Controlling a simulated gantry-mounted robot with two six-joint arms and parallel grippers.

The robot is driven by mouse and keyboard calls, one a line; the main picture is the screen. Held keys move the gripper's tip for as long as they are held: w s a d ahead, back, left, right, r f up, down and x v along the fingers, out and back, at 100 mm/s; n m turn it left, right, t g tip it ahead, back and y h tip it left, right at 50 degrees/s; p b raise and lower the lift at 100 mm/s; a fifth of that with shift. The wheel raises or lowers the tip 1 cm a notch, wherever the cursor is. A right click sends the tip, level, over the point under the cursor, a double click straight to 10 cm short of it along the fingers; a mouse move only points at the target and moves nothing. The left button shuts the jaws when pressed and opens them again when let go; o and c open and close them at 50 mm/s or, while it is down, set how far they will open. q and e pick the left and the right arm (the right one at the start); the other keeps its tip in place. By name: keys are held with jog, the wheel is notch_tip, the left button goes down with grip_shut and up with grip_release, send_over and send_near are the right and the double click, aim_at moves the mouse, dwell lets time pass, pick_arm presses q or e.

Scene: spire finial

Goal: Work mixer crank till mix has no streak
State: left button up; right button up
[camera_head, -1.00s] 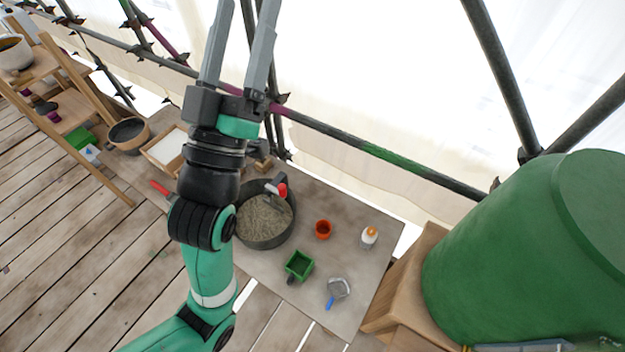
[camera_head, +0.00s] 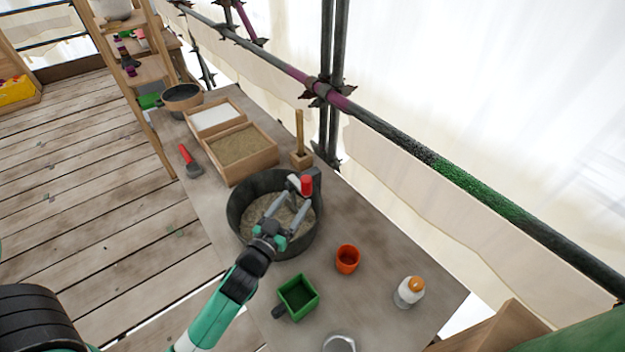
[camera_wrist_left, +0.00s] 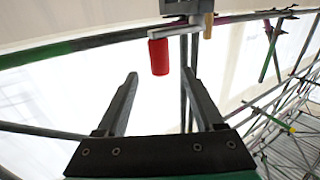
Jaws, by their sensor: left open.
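The mixer is a dark round tub (camera_head: 236,212) holding sandy grey mix (camera_head: 262,208), standing on the bench. Its crank has a red grip (camera_head: 306,185) above the tub's far right rim. The red grip also shows in the left wrist view (camera_wrist_left: 159,58), hanging from a grey crank arm (camera_wrist_left: 172,31). My left gripper (camera_head: 286,205) is open over the tub, its fingers pointing toward the red grip. In the wrist view the grip sits beyond and between the open fingertips, apart from them. Part of the mix is hidden by the gripper; streaks cannot be made out. My right gripper is out of view.
On the bench are an orange cup (camera_head: 347,259), a white bottle (camera_head: 409,292), a green box (camera_head: 298,297), a sand tray (camera_head: 240,150), a white-filled tray (camera_head: 215,118) and a red-handled tool (camera_head: 189,160). A scaffold pipe (camera_head: 430,160) runs behind the bench.

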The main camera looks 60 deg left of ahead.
pick_arm(q)
jog(key=x, duration=1)
jog(key=shift+w+a, duration=0.2)
jog(key=shift+w, duration=0.15)
grip_shut()
dwell(0.8)
